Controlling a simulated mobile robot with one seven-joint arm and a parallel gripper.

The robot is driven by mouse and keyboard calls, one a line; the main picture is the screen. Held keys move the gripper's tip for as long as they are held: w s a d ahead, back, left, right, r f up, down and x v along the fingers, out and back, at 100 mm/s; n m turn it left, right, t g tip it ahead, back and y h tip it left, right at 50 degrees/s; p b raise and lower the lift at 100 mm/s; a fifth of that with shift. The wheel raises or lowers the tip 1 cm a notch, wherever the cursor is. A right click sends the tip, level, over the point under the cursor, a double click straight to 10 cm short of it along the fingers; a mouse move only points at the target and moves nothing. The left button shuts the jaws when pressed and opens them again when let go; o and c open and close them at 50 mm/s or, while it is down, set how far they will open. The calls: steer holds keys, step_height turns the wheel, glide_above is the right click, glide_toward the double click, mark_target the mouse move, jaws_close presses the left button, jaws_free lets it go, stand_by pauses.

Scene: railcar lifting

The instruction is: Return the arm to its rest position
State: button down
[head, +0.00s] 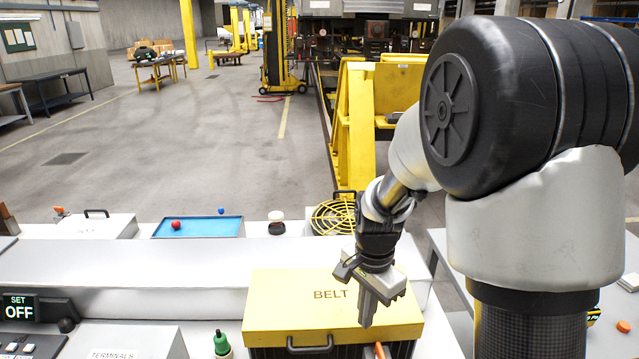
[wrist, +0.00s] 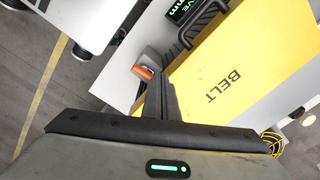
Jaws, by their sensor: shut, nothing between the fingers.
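In the wrist view, the closed fingers (wrist: 158,92) show beside the yellow BELT lid (wrist: 255,65). The lid sits on a dark box with a handle at its front. My arm comes in from the right side of the head view. Whether the fingertips touch the lid cannot be told.
A green-topped bottle-like part (head: 222,343) and an orange part (head: 380,350) stand near the box. A yellow frame (head: 358,125) stands beyond; the floor at left is open.

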steer(key=s+d+r+n+t, duration=0.2)
steer(key=s+r+n+t, duration=0.3)
steer(key=s+r+n, duration=0.6)
steer(key=s+v, duration=0.1)
steer(key=v, duration=0.8)
steer(key=shift+s, duration=0.2)
steer(key=shift+a+n, duration=0.15)
steer(key=shift+n, duration=0.15)
